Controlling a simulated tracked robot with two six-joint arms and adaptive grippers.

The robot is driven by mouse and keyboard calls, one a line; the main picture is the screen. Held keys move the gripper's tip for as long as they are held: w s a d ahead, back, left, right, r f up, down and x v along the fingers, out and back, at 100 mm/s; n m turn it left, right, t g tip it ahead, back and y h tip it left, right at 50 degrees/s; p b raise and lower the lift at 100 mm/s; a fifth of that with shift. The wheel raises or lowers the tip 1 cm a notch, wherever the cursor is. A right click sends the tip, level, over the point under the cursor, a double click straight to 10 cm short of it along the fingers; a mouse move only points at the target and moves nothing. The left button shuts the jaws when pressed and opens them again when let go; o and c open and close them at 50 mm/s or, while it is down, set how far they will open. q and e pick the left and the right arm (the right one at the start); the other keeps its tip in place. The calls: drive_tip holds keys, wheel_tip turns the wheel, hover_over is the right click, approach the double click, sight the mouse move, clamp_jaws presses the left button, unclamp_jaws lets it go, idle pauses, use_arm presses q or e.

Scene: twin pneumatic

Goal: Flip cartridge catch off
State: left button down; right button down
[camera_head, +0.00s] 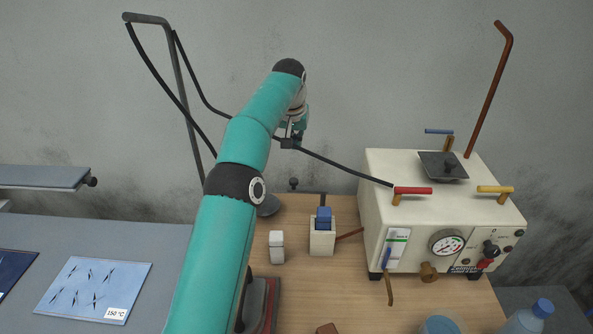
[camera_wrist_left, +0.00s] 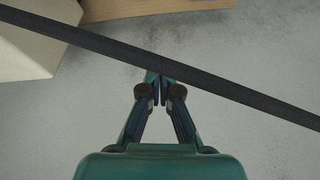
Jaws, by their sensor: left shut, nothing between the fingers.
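The cream pneumatic unit (camera_head: 375,215) stands at the right of the wooden bench in the head view. It carries a red-handled lever (camera_head: 412,190), a yellow-handled lever (camera_head: 494,189), a blue-handled lever (camera_head: 439,131) and a blue lever (camera_head: 387,257) low on its front. I cannot tell which part is the cartridge catch. My left gripper (camera_head: 291,138) is up against the wall background, left of the unit and apart from it. In the left wrist view its fingers (camera_wrist_left: 160,90) are together and empty, close to a black hose (camera_wrist_left: 225,88). My right gripper is out of view.
The black hose (camera_head: 345,169) runs to the unit's top left. A small cream block with a blue top (camera_head: 322,235) and a white block (camera_head: 277,246) stand on the bench (camera_head: 350,290). A brown pipe (camera_head: 489,90) rises behind the unit. A bottle (camera_head: 530,318) is at front right.

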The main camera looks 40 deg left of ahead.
use_arm(q)
drive_tip(key=x, duration=1)
drive_tip(key=s, duration=0.1)
drive_tip(key=s+d+b, duration=0.1)
drive_tip(key=s+d, duration=0.1)
drive_tip(key=shift+s+f+b, duration=0.2)
drive_tip(key=shift+s+b, duration=0.1)
drive_tip(key=shift+b, duration=0.1)
drive_tip(key=shift+s, duration=0.15)
